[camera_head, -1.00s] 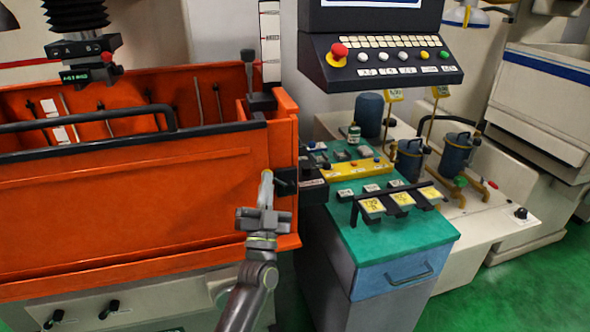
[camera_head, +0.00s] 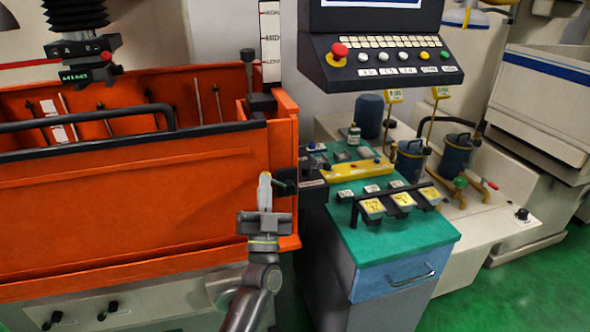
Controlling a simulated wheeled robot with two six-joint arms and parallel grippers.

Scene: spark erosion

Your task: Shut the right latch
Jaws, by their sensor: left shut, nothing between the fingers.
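The orange tank (camera_head: 140,205) fills the left of the head view. The right latch (camera_head: 287,187), a small dark piece, is at the right end of its front wall. My left gripper (camera_head: 265,183) comes up from below and stands just left of the latch, in front of the orange wall. Its fingers are shut with nothing between them. The fingertips look very close to the latch's left end; I cannot tell whether they touch it. The fingers and wrist may hide part of the latch. My right gripper is not in view.
A green-topped cabinet (camera_head: 398,238) with black-framed yellow labels stands close on the right. A control panel (camera_head: 385,62) with a red button hangs above it. A black rail (camera_head: 90,118) runs along the tank's front.

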